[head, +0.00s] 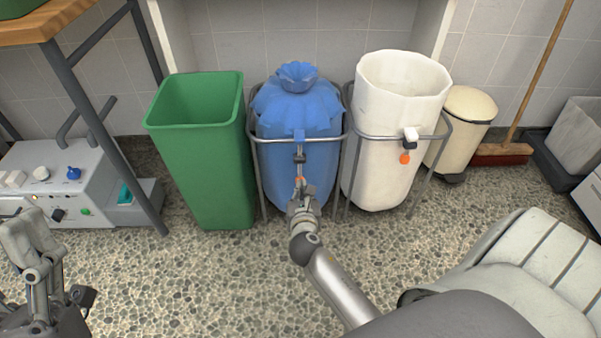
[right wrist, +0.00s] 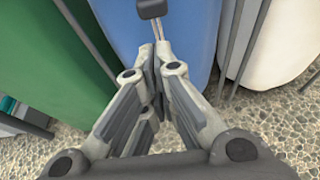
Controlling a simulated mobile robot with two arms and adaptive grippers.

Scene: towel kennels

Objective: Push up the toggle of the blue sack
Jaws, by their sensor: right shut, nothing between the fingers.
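The blue sack (head: 295,110) hangs in a metal stand, its top gathered into a ruffled neck. Its dark toggle (head: 299,155) sits on the cord at the front, below a blue flap. An orange piece (head: 299,181) shows lower on the cord. My right gripper (head: 301,193) is shut and empty in front of the sack, below the toggle. In the right wrist view the toggle (right wrist: 152,9) is at the top edge, with cord strands running down to the closed fingertips (right wrist: 155,46). My left gripper (head: 30,240) is at the lower left, away from the sack; its jaw state is unclear.
A green bin (head: 205,150) stands close left of the sack. A cream pedal bin (head: 465,118) and broom (head: 502,153) are farther right. Pebbled floor lies clear in front.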

